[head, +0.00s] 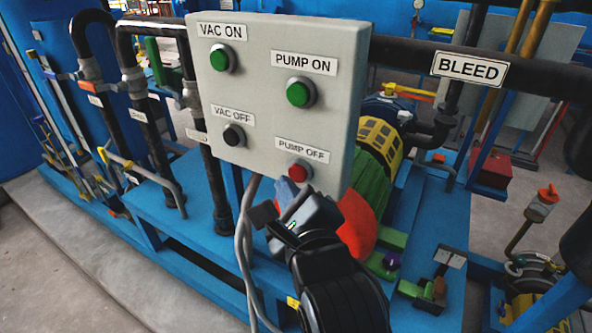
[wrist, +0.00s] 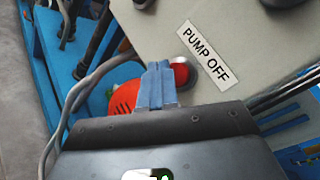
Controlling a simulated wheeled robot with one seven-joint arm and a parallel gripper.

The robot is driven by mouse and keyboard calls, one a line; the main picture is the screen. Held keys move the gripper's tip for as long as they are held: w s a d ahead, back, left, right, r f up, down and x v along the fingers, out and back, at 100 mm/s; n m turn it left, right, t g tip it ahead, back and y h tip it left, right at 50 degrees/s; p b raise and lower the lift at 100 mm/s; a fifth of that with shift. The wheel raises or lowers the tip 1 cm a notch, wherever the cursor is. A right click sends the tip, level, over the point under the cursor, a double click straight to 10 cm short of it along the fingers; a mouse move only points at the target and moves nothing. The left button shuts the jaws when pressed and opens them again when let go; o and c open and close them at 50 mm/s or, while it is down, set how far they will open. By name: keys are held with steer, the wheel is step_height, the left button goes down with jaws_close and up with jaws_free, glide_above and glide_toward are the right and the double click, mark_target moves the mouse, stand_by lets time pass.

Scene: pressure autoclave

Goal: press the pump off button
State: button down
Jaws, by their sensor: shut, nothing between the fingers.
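The red pump off button (head: 299,170) sits at the lower right of the grey control box (head: 260,140), under its "PUMP OFF" label (head: 302,150). In the wrist view the button (wrist: 182,72) shows just beyond and to the right of my fingertips, partly covered by them, with its label (wrist: 207,56) on its right. My gripper (head: 287,186) is just below and left of the button in the head view, and its blue fingers (wrist: 158,75) are shut with nothing between them. I cannot tell whether the fingertips touch the button.
The same box carries a green pump on button (head: 301,92), a green vac on button (head: 223,58) and a black vac off button (head: 234,135). Grey cables (head: 243,230) hang below the box on the left. A red and green pump (head: 362,215) stands behind my gripper.

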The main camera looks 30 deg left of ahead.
steer(key=s+p, duration=0.2)
steer(key=s, duration=0.3)
steer(key=shift+a, duration=0.15)
stand_by(0.4)
stand_by(0.7)
steer(key=s+d+f+n+t+h, duration=0.1)
steer(key=s+d+f+n+h, duration=0.3)
steer(key=d, duration=0.8)
steer(key=s+d+f+n+t+h, duration=0.1)
steer(key=s+d+f+n+h, duration=0.15)
steer(key=s+d+f, duration=0.65)
steer(key=s+d+r+n+h, duration=0.2)
steer(key=s+d+n, duration=0.3)
steer(key=s+d, duration=0.3)
steer(key=s+d+r+n+h, duration=0.3)
steer(key=s+d+r+n, duration=0.2)
steer(key=s+d, duration=0.4)
steer(key=shift+s+d+r+n, duration=0.15)
steer(key=shift+d+r+n, duration=0.15)
steer(key=shift+d+n, duration=0.65)
steer(key=shift+d+m, duration=0.3)
